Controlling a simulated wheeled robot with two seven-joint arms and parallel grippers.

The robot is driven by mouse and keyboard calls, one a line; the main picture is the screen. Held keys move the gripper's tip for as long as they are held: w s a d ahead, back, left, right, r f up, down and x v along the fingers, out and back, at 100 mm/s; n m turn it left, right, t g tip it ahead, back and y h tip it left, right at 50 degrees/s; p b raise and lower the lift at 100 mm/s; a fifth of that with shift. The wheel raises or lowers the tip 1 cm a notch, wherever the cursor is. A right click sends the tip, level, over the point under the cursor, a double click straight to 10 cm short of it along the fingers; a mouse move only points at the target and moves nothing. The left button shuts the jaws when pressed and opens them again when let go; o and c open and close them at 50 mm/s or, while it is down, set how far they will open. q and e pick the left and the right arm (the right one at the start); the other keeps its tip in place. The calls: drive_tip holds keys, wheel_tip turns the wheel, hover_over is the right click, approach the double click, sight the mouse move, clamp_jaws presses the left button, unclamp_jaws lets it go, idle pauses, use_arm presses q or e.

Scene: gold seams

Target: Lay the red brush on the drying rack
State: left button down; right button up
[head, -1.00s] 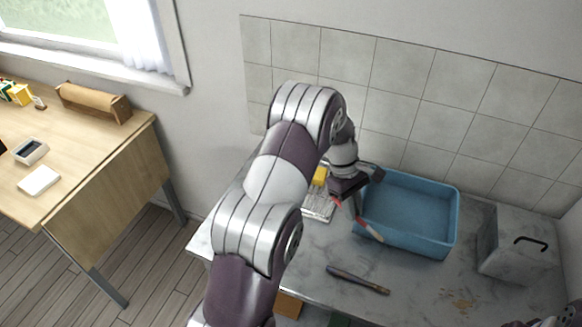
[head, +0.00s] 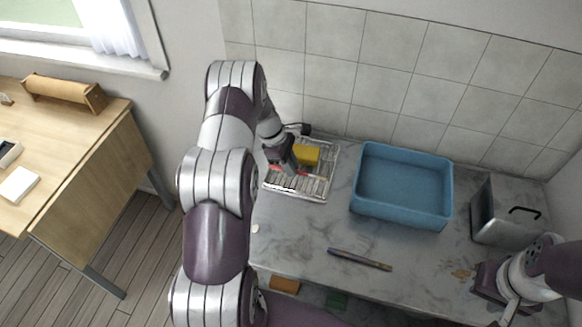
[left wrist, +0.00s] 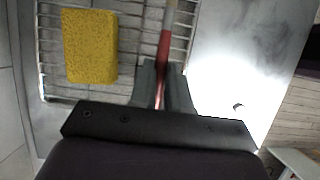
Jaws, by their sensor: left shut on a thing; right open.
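My left gripper (head: 289,168) is over the wire drying rack (head: 316,194), shut on the red brush (head: 274,170). In the left wrist view the brush's red handle (left wrist: 163,52) runs up from between the fingers (left wrist: 161,85), across the rack's wires (left wrist: 43,62). The brush is over the rack, beside the yellow sponge; I cannot tell whether it touches the wires. Its far end is cut off in the wrist view and partly hidden by the gripper in the head view. My right gripper (head: 508,306) is at the lower right, open and away from the rack.
A yellow sponge (head: 307,154) sits on the rack, also in the left wrist view (left wrist: 90,46). A blue tub (head: 402,212) stands right of the rack. A metal box with a black handle (head: 495,222) is further right. A dark-handled tool (head: 359,260) lies on the marble counter (head: 305,235).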

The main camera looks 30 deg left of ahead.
use_arm(q)
wheel_tip(320, 180, down, 2)
drive_tip(key=shift+d+f, duration=0.1)
drive_tip(key=shift+d, duration=0.05)
drive_tip(key=shift+f, duration=0.35)
drive_tip(key=c, duration=1.1)
unclamp_jaws()
drive_tip(key=shift+r, duration=0.1)
